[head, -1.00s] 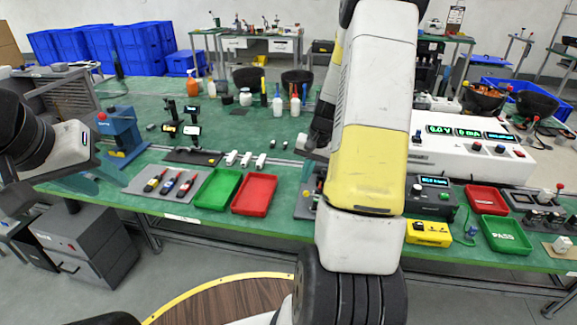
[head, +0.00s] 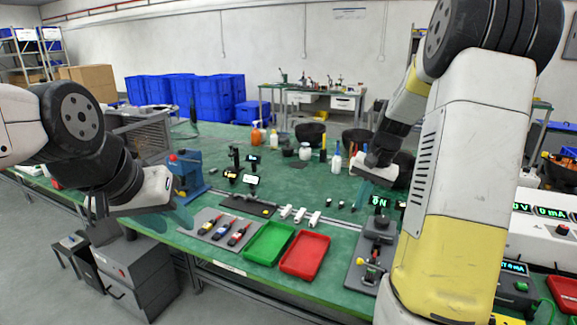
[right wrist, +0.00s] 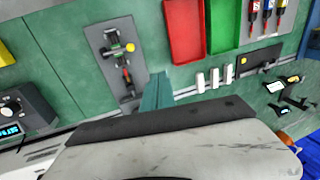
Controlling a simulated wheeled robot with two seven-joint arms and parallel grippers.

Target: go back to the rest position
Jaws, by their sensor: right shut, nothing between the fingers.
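My left gripper (head: 180,214) hangs at the left in the head view, near the table's front edge, left of the grey mat. Its teal fingers are seen edge-on, so their opening is unclear. My right arm crosses the right side of the head view, with its pale wrist over the table; its fingers are hard to make out there. In the right wrist view my right gripper (right wrist: 155,92) is shut and empty, above the table between the fixture plate (right wrist: 115,60) and the white pieces (right wrist: 214,78).
A green tray (head: 250,257) and a red tray (head: 296,274) lie at the table's front. A grey mat (head: 194,232) holds several coloured tools. A blue press (head: 187,172) stands behind my left gripper. Bottles and dark bins stand at the back.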

